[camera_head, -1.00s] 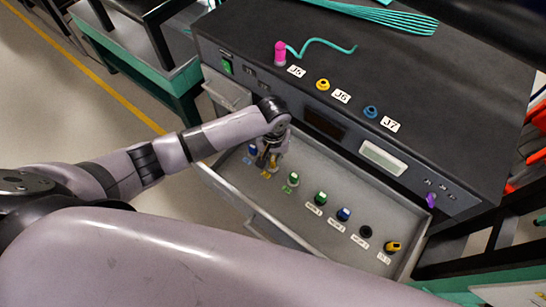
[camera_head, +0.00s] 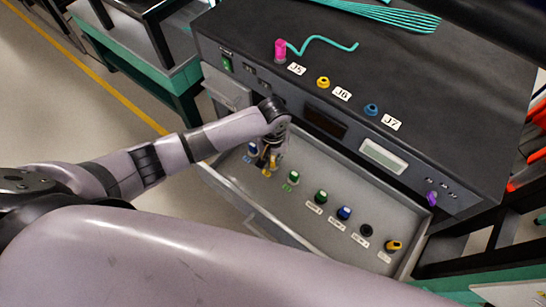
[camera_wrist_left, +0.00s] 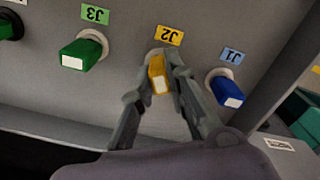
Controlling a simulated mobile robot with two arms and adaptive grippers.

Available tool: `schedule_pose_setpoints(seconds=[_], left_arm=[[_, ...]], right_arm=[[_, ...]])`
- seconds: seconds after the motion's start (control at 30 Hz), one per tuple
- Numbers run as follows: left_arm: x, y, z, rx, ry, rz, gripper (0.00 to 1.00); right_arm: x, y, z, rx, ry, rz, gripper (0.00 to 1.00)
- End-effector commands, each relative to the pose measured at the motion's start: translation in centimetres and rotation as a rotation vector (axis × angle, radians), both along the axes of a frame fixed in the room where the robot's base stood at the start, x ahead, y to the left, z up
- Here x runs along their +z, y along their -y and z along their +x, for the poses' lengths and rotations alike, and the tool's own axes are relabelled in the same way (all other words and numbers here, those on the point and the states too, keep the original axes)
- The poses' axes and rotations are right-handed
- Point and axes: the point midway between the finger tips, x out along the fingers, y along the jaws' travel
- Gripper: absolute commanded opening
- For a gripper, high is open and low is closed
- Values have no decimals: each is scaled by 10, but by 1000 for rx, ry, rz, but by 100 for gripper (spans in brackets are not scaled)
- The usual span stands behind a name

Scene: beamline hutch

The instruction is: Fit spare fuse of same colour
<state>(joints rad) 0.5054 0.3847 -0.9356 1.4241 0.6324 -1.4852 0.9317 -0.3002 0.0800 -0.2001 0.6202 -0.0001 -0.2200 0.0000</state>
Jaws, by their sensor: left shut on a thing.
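My left gripper (camera_head: 268,163) is in the sloping panel below the black box's front, shut on the yellow fuse (camera_wrist_left: 158,74) at the yellow J2 label (camera_wrist_left: 169,36). The fuse's pale square end faces the left wrist camera. I cannot tell whether it is fully seated in its holder. A blue fuse (camera_wrist_left: 226,92) at J1 and a green fuse (camera_wrist_left: 82,54) at J3 flank it. Farther right in the head view are a green fuse (camera_head: 320,196), a blue fuse (camera_head: 344,212), a bare black socket (camera_head: 366,230) and another yellow fuse (camera_head: 394,245), each with a white label. My right gripper is out of view.
Raised grey walls (camera_head: 250,212) edge the fuse panel.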

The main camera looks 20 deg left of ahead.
Motion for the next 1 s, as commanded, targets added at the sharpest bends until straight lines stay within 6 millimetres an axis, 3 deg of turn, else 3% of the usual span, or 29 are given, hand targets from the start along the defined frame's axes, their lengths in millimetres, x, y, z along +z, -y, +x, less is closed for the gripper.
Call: schedule_pose_setpoints(seconds=[0.07,0.1,0.43,0.77,1.0], left_arm=[[0,0,0,0,0,0,0],[0,0,0,0,0,0,15],[0,0,0,0,0,-1,37],[2,0,0,0,1,-1,38],[34,1,1,-1,5,-3,38]], right_arm=[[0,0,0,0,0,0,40],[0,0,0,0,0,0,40],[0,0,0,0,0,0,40],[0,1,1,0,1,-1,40],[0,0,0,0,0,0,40]])
